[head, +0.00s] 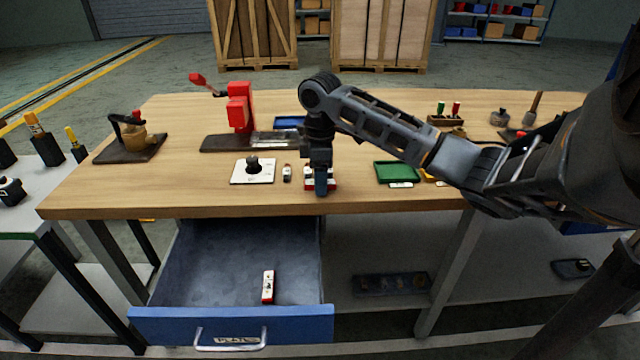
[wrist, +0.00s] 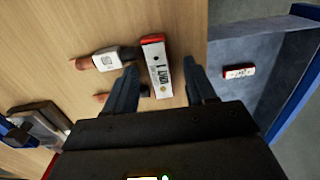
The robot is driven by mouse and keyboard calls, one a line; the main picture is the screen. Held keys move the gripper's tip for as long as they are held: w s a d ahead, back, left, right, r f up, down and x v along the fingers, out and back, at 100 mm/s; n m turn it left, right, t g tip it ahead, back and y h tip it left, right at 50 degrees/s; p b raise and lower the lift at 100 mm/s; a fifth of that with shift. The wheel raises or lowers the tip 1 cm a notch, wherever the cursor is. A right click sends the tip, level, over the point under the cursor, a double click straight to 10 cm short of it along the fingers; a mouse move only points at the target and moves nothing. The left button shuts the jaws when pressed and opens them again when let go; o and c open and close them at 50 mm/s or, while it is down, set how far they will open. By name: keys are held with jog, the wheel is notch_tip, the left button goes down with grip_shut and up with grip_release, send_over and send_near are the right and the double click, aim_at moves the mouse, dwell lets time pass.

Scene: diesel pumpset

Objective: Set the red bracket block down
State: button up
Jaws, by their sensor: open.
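A red block with a white labelled face, which I take to be the red bracket block (wrist: 157,67), lies on the wooden tabletop close to the front edge. In the head view a bit of its red and white (head: 333,184) shows beside my gripper (head: 321,190). In the wrist view my gripper (wrist: 160,64) is open, with one finger on each side of the block and visible gaps between. The gripper points down at the table. A similar red and white block (head: 268,286) lies in the open drawer; it also shows in the wrist view (wrist: 238,72).
The blue drawer (head: 170,327) stands open below the table's front edge. Left of the block are a small labelled part (wrist: 108,60) and a white plate with a black knob (head: 240,178). A green tray (head: 396,172) is to the right; a red press (head: 240,108) stands behind.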

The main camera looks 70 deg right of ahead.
jog(key=shift+f, duration=0.1)
jog(key=shift+c, duration=0.3)
grip_shut()
